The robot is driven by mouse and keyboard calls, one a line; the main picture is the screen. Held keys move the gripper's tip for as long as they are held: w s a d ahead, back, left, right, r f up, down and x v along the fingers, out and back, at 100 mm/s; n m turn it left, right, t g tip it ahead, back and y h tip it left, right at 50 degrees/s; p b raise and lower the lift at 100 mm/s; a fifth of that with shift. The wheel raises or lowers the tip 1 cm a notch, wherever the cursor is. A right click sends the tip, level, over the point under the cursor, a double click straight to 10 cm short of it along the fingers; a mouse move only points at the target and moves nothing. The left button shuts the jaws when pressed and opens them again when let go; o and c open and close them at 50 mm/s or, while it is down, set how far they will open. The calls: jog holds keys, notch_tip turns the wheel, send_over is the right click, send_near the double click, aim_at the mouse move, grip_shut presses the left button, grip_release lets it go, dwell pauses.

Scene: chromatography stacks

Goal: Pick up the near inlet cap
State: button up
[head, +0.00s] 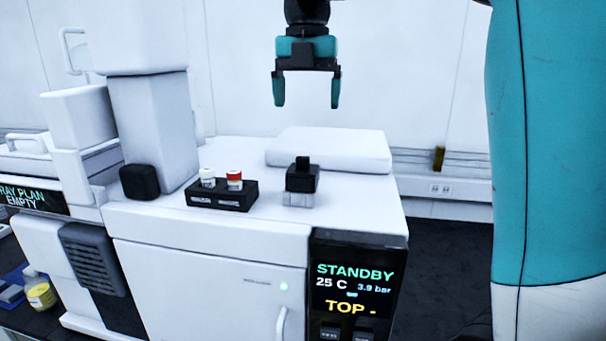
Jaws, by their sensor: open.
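A black block with a small upright knob (302,180), which looks like the inlet cap, sits on a short pale base (298,199) on top of the white instrument (350,212), near its front right. My gripper (307,104) is open and empty, its two teal fingers pointing down. It hangs in the air well above the black cap in the picture and touches nothing. No second cap of this kind is clearly in view.
Left of the cap, a black holder (222,203) carries a white-capped vial (207,178) and a red-capped vial (234,180). A raised white cover (330,151) lies behind the cap. A tall white tower (155,130) stands left. The front screen (352,285) reads STANDBY.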

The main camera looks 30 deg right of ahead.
aim_at(303, 168)
notch_tip(303, 168, down, 9)
jog(key=shift+r+p, duration=0.2)
jog(key=shift+p, duration=0.45)
jog(key=shift+w+a+f+p, duration=0.15)
jog(key=shift+f+p, duration=0.4)
jog(key=shift+f, duration=0.8)
jog(key=shift+a+f+p, duration=0.15)
jog(key=shift+f+p, duration=0.35)
jog(key=shift+f, duration=0.8)
jog(key=c, duration=1.1)
jog(key=shift+o, duration=0.2)
jog(key=shift+r, duration=0.15)
